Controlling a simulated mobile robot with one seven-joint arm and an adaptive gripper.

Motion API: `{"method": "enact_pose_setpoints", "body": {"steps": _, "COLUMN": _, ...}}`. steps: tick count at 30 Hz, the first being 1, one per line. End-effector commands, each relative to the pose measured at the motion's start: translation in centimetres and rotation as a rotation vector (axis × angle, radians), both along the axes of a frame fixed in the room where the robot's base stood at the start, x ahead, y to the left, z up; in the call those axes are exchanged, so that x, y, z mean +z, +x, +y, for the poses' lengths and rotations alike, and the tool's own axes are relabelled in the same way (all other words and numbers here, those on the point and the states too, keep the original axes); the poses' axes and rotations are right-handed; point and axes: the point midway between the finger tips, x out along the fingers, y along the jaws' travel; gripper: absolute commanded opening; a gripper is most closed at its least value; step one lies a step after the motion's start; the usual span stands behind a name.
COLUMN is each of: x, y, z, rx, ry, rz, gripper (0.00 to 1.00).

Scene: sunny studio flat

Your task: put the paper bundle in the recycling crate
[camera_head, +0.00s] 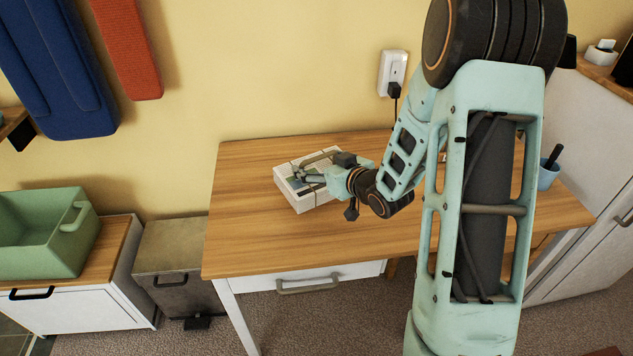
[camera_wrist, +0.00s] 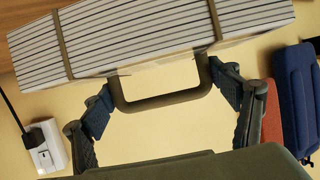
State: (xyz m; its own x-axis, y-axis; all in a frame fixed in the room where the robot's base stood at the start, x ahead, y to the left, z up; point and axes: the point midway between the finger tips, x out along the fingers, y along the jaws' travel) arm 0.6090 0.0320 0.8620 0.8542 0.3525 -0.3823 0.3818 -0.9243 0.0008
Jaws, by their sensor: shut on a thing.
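The paper bundle (camera_head: 313,199) is a white, strapped stack with a handle, at the left part of the wooden desk. In the wrist view the bundle (camera_wrist: 140,40) shows its striped paper edges, two dark straps and a dark handle (camera_wrist: 162,104). My gripper (camera_head: 312,178) is at the bundle's top. In the wrist view my gripper (camera_wrist: 162,86) has a finger at each side of the handle and is shut on it. I cannot tell whether the bundle touches the desk. The green crate (camera_head: 50,249) stands at the far left, its inside partly in view.
The crate is on a low cabinet (camera_head: 118,262) with a wooden top. A grey pedal bin (camera_head: 172,264) stands between it and the desk (camera_head: 245,232). A blue cup (camera_head: 547,174) is at the desk's right. Blue (camera_head: 52,60) and red (camera_head: 128,45) panels hang on the wall.

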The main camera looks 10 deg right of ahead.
Motion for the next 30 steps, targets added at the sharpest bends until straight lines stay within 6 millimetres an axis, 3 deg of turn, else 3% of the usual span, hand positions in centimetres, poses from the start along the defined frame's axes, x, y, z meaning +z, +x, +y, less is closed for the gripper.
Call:
{"method": "enact_pose_setpoints", "body": {"steps": 7, "x": -1.3, "y": 1.1, "z": 0.3, "rx": 0.001, "ry": 0.000, "rz": -0.004, "gripper": 0.37}}
{"method": "enact_pose_setpoints", "body": {"steps": 15, "x": -4.7, "y": 1.5, "z": 0.4, "rx": -0.001, "ry": 0.000, "rz": -0.004, "gripper": 0.37}}
{"method": "enact_pose_setpoints", "body": {"steps": 27, "x": -5.0, "y": 1.5, "z": 0.4, "rx": -0.001, "ry": -0.001, "rz": -0.006, "gripper": 0.37}}
{"method": "enact_pose_setpoints", "body": {"steps": 28, "x": -5.0, "y": 1.4, "z": 0.4, "rx": -0.001, "ry": -0.002, "rz": -0.001, "gripper": 0.84}}
{"method": "enact_pose_setpoints", "body": {"steps": 30, "x": -5.0, "y": 1.4, "z": 0.4, "rx": -0.001, "ry": -0.002, "rz": -0.001, "gripper": 0.92}}
